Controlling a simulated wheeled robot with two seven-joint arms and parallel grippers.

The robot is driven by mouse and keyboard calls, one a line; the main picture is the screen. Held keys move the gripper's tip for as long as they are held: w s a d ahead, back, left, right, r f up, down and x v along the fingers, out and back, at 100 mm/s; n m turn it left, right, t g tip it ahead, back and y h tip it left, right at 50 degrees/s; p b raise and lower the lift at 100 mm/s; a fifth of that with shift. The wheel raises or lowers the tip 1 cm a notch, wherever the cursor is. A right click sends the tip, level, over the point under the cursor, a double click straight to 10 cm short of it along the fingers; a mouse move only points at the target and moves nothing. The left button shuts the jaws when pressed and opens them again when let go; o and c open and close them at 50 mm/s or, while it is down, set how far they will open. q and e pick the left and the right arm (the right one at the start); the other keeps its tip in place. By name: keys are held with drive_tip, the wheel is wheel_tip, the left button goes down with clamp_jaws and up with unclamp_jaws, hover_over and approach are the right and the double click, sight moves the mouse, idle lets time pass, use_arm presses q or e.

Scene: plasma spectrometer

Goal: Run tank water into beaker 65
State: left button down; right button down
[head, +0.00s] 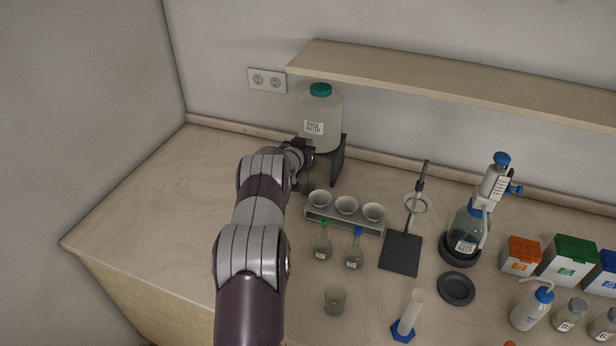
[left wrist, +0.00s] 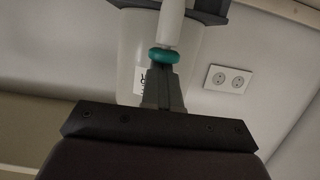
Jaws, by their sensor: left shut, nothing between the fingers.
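The water tank (head: 321,115) is a large translucent jug with a teal cap and a white label, standing on a dark stand (head: 339,160) against the back wall. My left gripper (head: 305,152) is shut and empty at the tank's lower left front. In the left wrist view, the closed fingertips (left wrist: 163,72) are right at a teal ring (left wrist: 164,56) on a white tube, with the tank (left wrist: 130,60) behind; contact is unclear. Something small and glassy (head: 308,187) shows below my gripper, partly hidden. A small beaker (head: 335,299) stands at the front; I cannot read its number.
A rack with white cups (head: 345,222) stands right of my gripper. Two small flasks (head: 323,246), a dark stand plate (head: 401,253), a graduated cylinder (head: 410,312) and a dispenser bottle (head: 466,232) stand further right. A shelf (head: 450,82) overhangs the back. The counter's left side is clear.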

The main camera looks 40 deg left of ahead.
use_arm(q)
drive_tip(key=shift+r+p, duration=0.7)
drive_tip(key=shift+r, duration=0.55)
wheel_tip(320, 180, up, 5)
drive_tip(key=p, duration=0.3)
idle(0.4)
